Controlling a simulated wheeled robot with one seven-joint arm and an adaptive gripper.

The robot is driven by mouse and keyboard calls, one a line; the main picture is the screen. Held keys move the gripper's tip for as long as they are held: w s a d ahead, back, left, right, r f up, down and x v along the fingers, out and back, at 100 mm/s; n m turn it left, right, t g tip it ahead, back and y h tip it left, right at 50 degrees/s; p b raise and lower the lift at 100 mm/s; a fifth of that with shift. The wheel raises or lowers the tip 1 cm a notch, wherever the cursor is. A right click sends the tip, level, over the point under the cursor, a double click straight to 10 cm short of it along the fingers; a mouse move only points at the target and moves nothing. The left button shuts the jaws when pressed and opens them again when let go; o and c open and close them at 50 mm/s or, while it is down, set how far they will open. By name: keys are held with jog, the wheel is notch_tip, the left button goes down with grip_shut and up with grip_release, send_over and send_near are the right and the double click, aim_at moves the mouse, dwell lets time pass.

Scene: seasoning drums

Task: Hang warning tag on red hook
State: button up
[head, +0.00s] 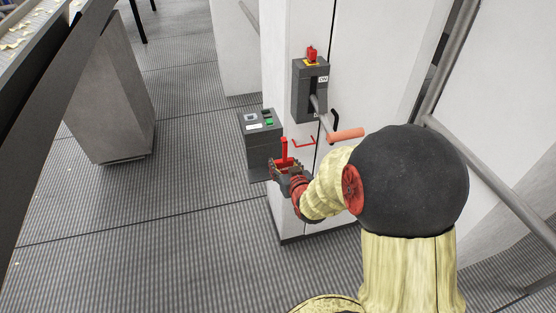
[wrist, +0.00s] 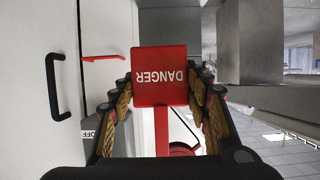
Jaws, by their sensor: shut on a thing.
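My gripper (head: 285,168) is shut on the red warning tag (head: 284,150), and the tag stands up above the fingers. In the wrist view the tag (wrist: 160,75) sits between the two fingers, its white DANGER lettering upside down. The red hook (head: 304,142) is a thin bracket on the white cabinet front, to the right of the tag and a little higher. In the wrist view the hook (wrist: 103,58) lies left of the tag, with a visible gap between them. The tag's grip point is partly hidden by the fingers.
The white cabinet (head: 290,215) carries a grey switch box (head: 303,90) with an orange-ended lever (head: 345,135). A black handle (wrist: 62,87) is left of the hook in the wrist view.

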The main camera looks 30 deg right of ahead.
jog(key=s+d+f+m+h+b, duration=0.1)
jog(key=s+d+f+b, duration=0.1)
jog(key=s+d+f, duration=0.4)
jog(key=s+d+f+m+h+b, duration=0.1)
jog(key=s+d+f, duration=0.2)
jog(key=d+f, duration=0.55)
jog(key=shift+w+d+r+n+y+b, duration=0.1)
jog(key=shift+w+d+n+y+b, duration=0.35)
jog(key=shift+w, duration=2.55)
jog(key=shift+w+d+r+n+y+b, duration=0.15)
jog(key=shift+w+b, duration=0.6)
jog(key=shift+w, duration=2.2)
jog(key=shift+w+d+r+n+y+b, duration=0.15)
jog(key=shift+w+n+y+b, duration=0.35)
jog(key=shift+w, duration=2.5)
jog(key=shift+f+b, duration=0.6)
jog(key=shift+f, duration=0.15)
jog(key=o, duration=1.2)
jog(key=shift+o, duration=0.2)
